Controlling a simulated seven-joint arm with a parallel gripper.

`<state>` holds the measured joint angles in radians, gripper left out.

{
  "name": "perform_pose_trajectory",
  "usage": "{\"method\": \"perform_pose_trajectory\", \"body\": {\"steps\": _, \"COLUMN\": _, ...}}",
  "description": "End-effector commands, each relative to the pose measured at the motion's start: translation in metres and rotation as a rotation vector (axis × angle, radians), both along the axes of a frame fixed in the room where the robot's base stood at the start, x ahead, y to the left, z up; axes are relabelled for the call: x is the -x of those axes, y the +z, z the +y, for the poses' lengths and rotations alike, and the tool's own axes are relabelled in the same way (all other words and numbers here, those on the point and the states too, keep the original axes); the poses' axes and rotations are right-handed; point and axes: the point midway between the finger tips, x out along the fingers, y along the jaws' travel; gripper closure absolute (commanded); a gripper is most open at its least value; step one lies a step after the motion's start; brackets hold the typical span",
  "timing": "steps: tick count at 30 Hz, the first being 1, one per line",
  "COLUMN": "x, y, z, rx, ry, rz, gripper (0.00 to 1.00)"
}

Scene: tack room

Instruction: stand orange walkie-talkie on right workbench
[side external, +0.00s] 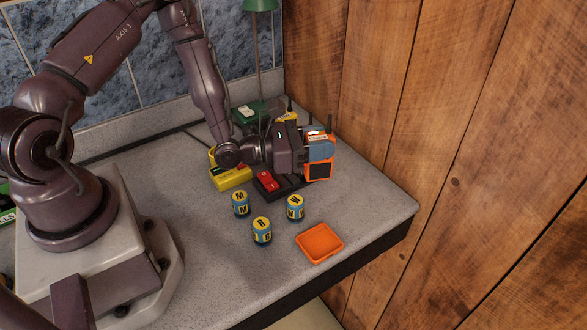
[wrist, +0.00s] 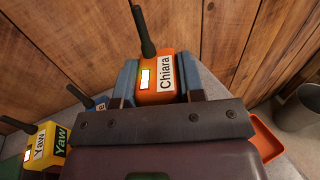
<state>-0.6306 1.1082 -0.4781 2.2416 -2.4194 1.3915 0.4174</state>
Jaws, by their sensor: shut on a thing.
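The orange walkie-talkie (side external: 318,171), with a black antenna, is upright in my gripper (side external: 318,150). In the wrist view the walkie-talkie (wrist: 157,65) has a white label reading "Chiara" and a small lit screen. The blue fingers of my gripper (wrist: 160,85) are shut on its two sides. It is near the right edge of the grey workbench (side external: 375,205), just right of a black charger tray (side external: 292,184). Whether its base touches the bench I cannot tell. My gripper hides part of its body.
A red device (side external: 267,181) is in the charger tray, and a yellow one (side external: 231,177) lies left of it. A yellow walkie-talkie (wrist: 42,147) stands left. Lettered cans (side external: 262,230) and an orange dish (side external: 320,242) are in front. A wooden wall (side external: 430,120) is close behind.

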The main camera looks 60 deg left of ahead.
Motion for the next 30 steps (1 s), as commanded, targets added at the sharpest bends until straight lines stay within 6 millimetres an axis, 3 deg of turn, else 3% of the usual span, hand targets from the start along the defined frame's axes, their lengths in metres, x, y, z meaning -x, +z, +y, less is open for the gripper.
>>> {"method": "perform_pose_trajectory", "body": {"steps": 13, "x": 0.0, "y": -0.057, "z": -0.001, "rx": 0.001, "ry": -0.001, "rz": 0.001, "gripper": 1.0}}
{"method": "perform_pose_trajectory", "body": {"steps": 26, "x": 0.0, "y": -0.065, "z": 0.0, "rx": 0.001, "ry": -0.002, "rz": -0.002, "gripper": 1.0}}
{"method": "perform_pose_trajectory", "body": {"steps": 27, "x": 0.0, "y": -0.066, "z": 0.0, "rx": 0.0, "ry": -0.002, "rz": -0.001, "gripper": 0.62}}
{"method": "perform_pose_trajectory", "body": {"steps": 30, "x": 0.0, "y": -0.065, "z": 0.0, "rx": 0.0, "ry": -0.002, "rz": -0.001, "gripper": 0.39}}
